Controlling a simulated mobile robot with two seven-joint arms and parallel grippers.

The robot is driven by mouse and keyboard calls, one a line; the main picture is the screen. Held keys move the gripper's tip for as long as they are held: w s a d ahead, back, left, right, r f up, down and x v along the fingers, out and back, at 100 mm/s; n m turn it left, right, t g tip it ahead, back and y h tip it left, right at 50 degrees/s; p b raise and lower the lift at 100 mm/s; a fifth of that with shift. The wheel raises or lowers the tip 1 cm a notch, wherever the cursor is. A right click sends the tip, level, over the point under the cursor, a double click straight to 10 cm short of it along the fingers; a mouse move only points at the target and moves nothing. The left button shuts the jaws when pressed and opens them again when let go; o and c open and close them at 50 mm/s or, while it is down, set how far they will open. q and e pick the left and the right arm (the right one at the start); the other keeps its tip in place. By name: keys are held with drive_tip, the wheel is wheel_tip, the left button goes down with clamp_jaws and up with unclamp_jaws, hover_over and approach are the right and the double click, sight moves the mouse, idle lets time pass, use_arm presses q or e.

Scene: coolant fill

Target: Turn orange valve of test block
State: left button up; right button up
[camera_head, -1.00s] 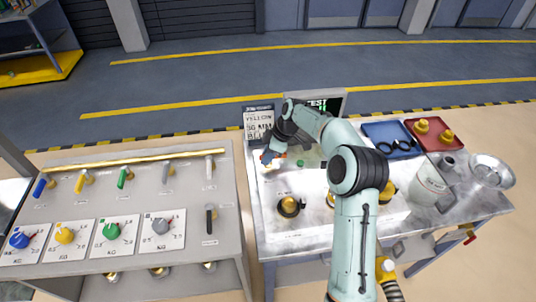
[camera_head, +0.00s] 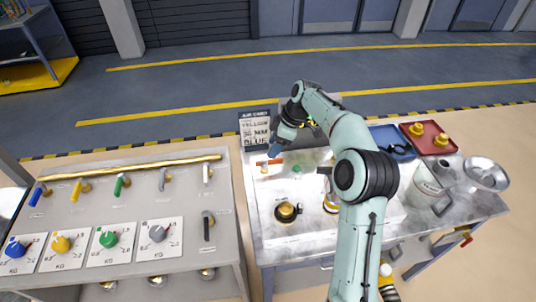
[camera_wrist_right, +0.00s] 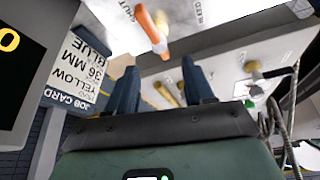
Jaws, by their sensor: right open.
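The orange valve (camera_head: 269,162) is on the test block's light panel at its back left. Its orange lever lies roughly crosswise in the head view. My right gripper (camera_head: 274,151) is just behind and above the lever, at the end of the arm reaching over the bench. In the right wrist view, the orange lever (camera_wrist_right: 152,28) is beyond the fingertips, with a gap. The two blue fingers of my right gripper (camera_wrist_right: 158,76) are apart, with nothing held between them. My left gripper is not in view.
A job card (camera_head: 256,131) stands behind the valve. A green knob (camera_head: 297,169) and a black-and-brass fitting (camera_head: 287,212) are close by. A panel (camera_head: 135,205) of valves and dials is left.

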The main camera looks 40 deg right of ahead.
drive_tip(key=v, duration=0.4)
drive_tip(key=shift+r, duration=0.3)
idle(0.3)
